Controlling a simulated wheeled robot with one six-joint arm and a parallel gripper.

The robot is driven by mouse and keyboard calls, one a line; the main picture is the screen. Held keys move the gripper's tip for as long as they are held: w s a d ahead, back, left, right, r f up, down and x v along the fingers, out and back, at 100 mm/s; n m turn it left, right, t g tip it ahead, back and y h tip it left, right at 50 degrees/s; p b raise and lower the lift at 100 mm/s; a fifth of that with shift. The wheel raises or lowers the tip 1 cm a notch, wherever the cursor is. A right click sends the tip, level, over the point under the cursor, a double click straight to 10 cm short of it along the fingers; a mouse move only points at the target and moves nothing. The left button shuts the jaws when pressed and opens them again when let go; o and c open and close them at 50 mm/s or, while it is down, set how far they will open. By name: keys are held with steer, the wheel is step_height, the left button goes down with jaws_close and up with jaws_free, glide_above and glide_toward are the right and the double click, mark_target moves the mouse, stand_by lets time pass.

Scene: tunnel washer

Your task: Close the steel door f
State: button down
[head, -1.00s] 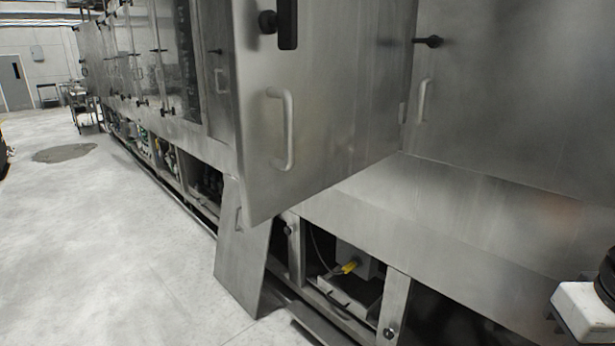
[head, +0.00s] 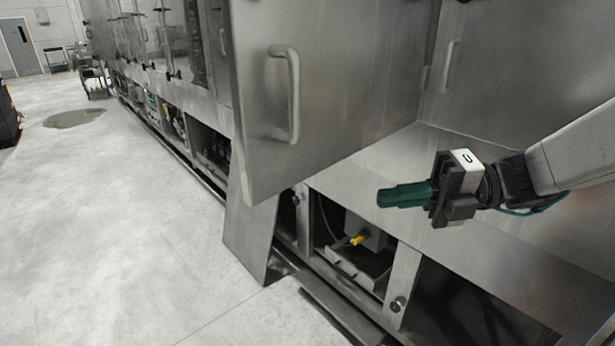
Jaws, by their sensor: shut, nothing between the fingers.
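The steel door (head: 345,95) stands swung open from the washer, its free edge toward the left of the view and its hinge side near the machine at the right. A pale loop handle (head: 287,93) is on the door's face near the free edge. My gripper (head: 381,198) is shut and empty, its dark green fingers pointing left. In the picture it lies below and right of the door's lower edge, in front of the washer's sloped lower panel. A gap shows between fingers and door in the picture; the depth between them is hard to tell.
A lower steel panel (head: 249,232) leans outward beneath the door. An open bay with a yellow connector (head: 358,240) lies below my gripper. Another fixed panel with a handle (head: 450,66) is at right.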

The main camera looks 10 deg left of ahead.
steer(key=w+m+y, duration=0.1)
steer(key=w+m, duration=0.1)
glide_toward(280, 178)
steer(key=s+a, duration=0.3)
steer(key=s, duration=0.1)
steer(key=shift+w+a, duration=1.25)
steer(key=shift+a, duration=0.15)
steer(key=shift+w+m+t, duration=0.1)
steer(key=shift+m+t, duration=0.2)
steer(key=shift+t, duration=0.1)
